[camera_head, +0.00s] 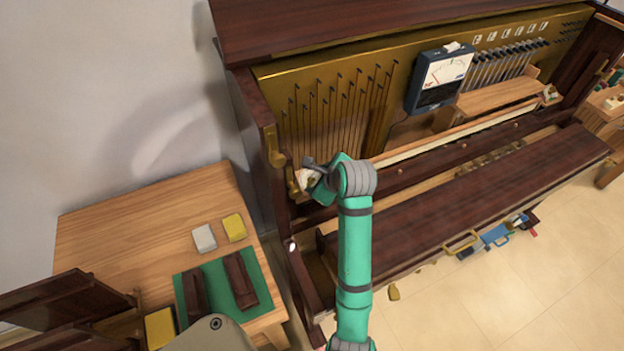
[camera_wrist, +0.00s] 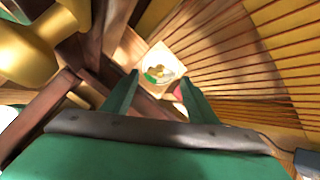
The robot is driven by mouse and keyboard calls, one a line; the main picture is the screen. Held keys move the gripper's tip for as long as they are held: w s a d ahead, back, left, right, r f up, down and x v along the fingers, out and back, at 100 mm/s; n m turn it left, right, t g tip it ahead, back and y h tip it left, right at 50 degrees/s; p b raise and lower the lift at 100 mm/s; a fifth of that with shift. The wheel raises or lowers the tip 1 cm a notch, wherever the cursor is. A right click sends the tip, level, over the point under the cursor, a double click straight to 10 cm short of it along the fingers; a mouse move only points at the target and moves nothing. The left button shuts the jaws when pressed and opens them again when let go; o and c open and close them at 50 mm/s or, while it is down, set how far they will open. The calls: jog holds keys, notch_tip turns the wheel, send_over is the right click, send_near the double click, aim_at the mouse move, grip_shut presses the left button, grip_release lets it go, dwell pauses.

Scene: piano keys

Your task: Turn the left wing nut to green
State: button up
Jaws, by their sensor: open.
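In the wrist view a pale square plate (camera_wrist: 172,62) sits in the wooden corner, with a green patch on its left part. A small brass-coloured wing nut (camera_wrist: 157,70) appears on it. Which way its wings point is too small to tell. My gripper (camera_wrist: 159,80) is open, its two green fingers apart on either side below the plate, with nothing between them. In the head view my gripper (camera_head: 308,172) is at the piano's left inner side, and the wing nut cannot be made out there.
Brass fittings (camera_head: 275,150) stand on the piano's left side post. A dial meter (camera_head: 441,77) sits on the gold plate to the right. The open fallboard (camera_head: 470,200) lies below. A wooden table (camera_head: 120,225) with blocks stands at left.

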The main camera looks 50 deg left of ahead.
aim_at(314, 180)
jog(key=shift+x, duration=2.55)
jog(key=shift+s+d+r, duration=0.1)
jog(key=shift+d+r, duration=0.3)
jog(key=shift+r, duration=0.1)
jog(key=c, duration=0.8)
jog(key=shift+m, duration=1.9)
